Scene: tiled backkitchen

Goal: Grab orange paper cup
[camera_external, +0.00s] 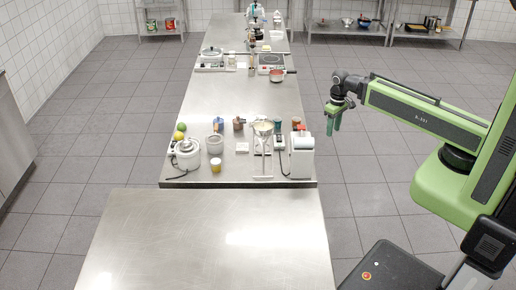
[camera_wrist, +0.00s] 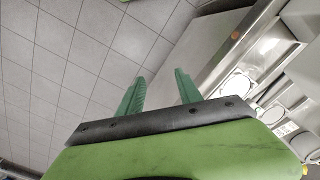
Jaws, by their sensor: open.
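A small orange-yellow paper cup (camera_external: 215,165) stands near the front edge of the long steel table (camera_external: 230,182), right of a white rice-cooker-like pot. My gripper (camera_external: 334,127) hangs to the right of the table, over the floor side, well apart from the cup and pointing down. In the wrist view its two green fingers (camera_wrist: 158,88) are spread apart with nothing between them. I cannot make out the cup for certain in the wrist view.
The white pot (camera_external: 187,154), a grey container (camera_external: 215,144), a stand with a bowl (camera_external: 263,128) and a white appliance (camera_external: 302,157) crowd the table's front part. A bare steel table (camera_external: 205,235) stands in front.

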